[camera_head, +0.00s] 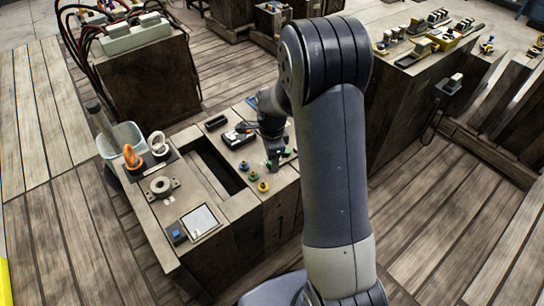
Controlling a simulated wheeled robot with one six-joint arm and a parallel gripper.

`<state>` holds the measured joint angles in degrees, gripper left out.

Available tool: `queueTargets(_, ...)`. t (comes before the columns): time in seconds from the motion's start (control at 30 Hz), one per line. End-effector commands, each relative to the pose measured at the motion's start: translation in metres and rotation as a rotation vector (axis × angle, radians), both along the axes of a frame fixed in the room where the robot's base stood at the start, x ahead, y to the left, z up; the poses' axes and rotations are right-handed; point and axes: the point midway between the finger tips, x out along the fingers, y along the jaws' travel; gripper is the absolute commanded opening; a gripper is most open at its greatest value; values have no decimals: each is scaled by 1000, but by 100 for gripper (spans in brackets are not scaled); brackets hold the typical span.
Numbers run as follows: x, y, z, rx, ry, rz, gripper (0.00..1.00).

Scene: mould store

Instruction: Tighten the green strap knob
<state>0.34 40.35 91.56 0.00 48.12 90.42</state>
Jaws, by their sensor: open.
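My gripper (274,163) points down over the right part of the near workbench (235,205), its jaws open and apparently empty. A small green part (287,153) shows right beside the fingers, partly hidden by them and my arm. It may be the green strap knob; I cannot tell whether the fingers touch it.
A black device (238,136) sits behind the knobs. A rectangular opening (216,165) lies left of them. My arm hides the bench's right end.

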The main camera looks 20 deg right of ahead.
Motion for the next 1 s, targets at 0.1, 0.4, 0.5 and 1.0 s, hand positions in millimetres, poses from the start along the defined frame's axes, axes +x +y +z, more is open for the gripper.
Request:
queueTargets(0.1, 1, 0, 11, 0, -2, 0, 50)
queueTargets(0.4, 1, 0, 71, 0, -5, 0, 50)
queueTargets(0.5, 1, 0, 88, 0, -4, 0, 50)
queueTargets(1.0, 0, 0, 107, 0, 0, 0, 50)
